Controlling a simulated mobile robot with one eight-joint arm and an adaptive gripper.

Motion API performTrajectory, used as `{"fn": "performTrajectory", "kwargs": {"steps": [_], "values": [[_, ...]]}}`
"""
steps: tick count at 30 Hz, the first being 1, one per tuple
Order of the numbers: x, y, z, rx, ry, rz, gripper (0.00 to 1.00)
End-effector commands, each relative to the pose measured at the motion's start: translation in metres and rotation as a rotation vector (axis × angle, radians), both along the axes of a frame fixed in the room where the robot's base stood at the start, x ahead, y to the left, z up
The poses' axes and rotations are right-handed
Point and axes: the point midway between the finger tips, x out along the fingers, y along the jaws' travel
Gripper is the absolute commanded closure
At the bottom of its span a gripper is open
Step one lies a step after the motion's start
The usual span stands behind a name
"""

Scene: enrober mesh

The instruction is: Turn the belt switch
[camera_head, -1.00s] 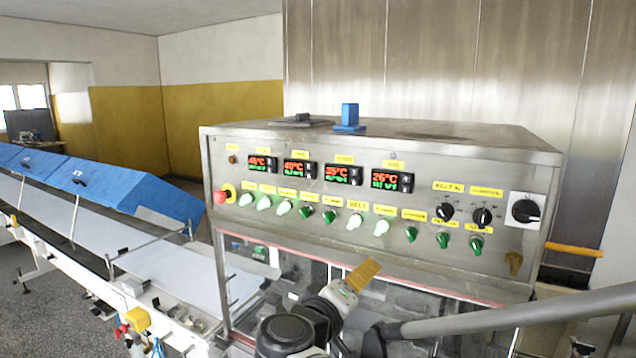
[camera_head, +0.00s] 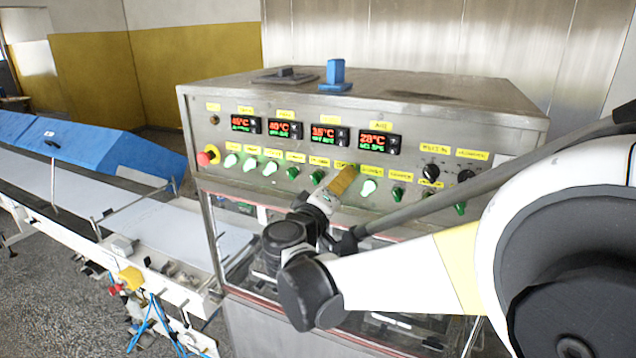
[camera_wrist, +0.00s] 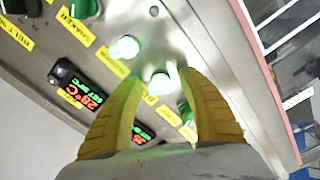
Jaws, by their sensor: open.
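The belt switch (camera_wrist: 160,84) is a lit, pale green knob on the sloped steel control panel (camera_head: 225,185). In the wrist view it lies between the two yellow fingertips of my gripper (camera_wrist: 161,75). The fingers are open with a gap on either side of the knob; I cannot tell whether either touches it. In the head view my gripper (camera_head: 348,172) is up against the panel below the displays and hides the belt switch and most of its label.
Another lit knob (camera_head: 369,188) sits close to the right, and a dark green knob (camera_head: 317,177) close to the left. A red emergency stop (camera_head: 207,156) is at the panel's left end. A conveyor (camera_head: 150,220) with blue covers (camera_head: 90,150) runs off left.

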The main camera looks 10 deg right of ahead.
Motion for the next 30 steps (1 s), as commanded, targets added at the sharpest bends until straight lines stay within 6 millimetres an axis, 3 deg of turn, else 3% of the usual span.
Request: {"fn": "performTrajectory", "kwargs": {"steps": [8, 13, 30], "values": [[0.0017, -0.0011, -0.0002, 0.000, 0.000, 0.000, 0.51], [0.0016, -0.0010, -0.0002, 0.000, 0.000, 0.000, 0.99], [0.0017, -0.0010, -0.0005, -0.059, 0.043, 0.000, 1.00]]}}
